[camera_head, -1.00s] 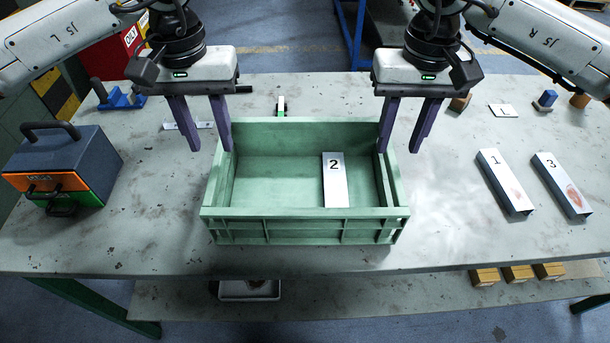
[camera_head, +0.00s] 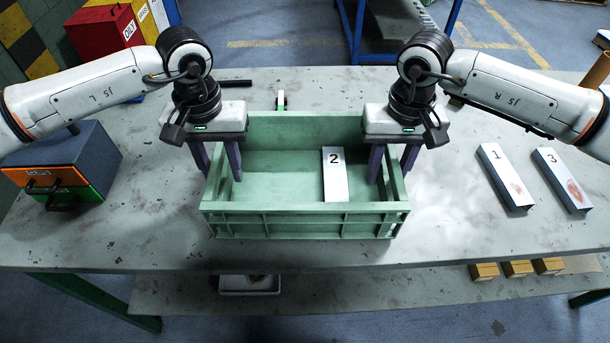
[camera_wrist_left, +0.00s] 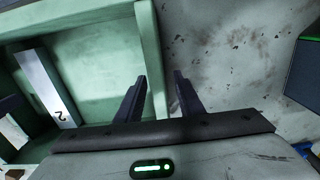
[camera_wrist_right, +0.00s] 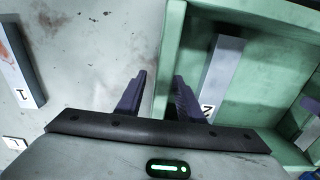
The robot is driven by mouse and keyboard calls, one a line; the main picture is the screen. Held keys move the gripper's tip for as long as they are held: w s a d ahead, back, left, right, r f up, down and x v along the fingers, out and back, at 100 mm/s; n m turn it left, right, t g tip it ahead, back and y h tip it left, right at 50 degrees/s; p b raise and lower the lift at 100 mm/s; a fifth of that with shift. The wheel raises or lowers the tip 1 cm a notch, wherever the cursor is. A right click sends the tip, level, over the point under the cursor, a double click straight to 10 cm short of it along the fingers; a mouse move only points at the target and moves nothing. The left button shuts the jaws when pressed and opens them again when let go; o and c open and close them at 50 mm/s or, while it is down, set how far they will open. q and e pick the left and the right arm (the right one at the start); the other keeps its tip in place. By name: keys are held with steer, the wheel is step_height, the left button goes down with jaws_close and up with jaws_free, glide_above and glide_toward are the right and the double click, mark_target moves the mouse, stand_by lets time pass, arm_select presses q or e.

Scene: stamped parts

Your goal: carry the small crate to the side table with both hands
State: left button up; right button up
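The small crate (camera_head: 305,222) is green and stands level on the grey table. A pale metal part marked 2 (camera_head: 336,178) lies inside it. My left gripper (camera_head: 220,178) is open over the crate's left end wall, one finger inside and one outside. In the left wrist view the wall (camera_wrist_left: 152,50) shows between its fingers, with a gap on the outer side. My right gripper (camera_head: 391,180) is open over the right end wall in the same way. In the right wrist view that wall (camera_wrist_right: 170,50) runs between its fingers. The side table cannot be made out for certain.
Metal parts marked 1 (camera_head: 505,176) and 3 (camera_head: 562,180) lie to the right of the crate. A dark toolbox (camera_head: 75,160) with orange and green drawers stands at the left. Wooden blocks (camera_head: 517,268) and a white tray (camera_head: 249,284) are on the lower shelf.

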mark_target(217, 154)
arm_select(q)
jaws_close()
arm_select(e)
jaws_close()
arm_select(q)
steer(key=shift+r, duration=0.15)
arm_select(e)
steer(key=shift+r, duration=0.15)
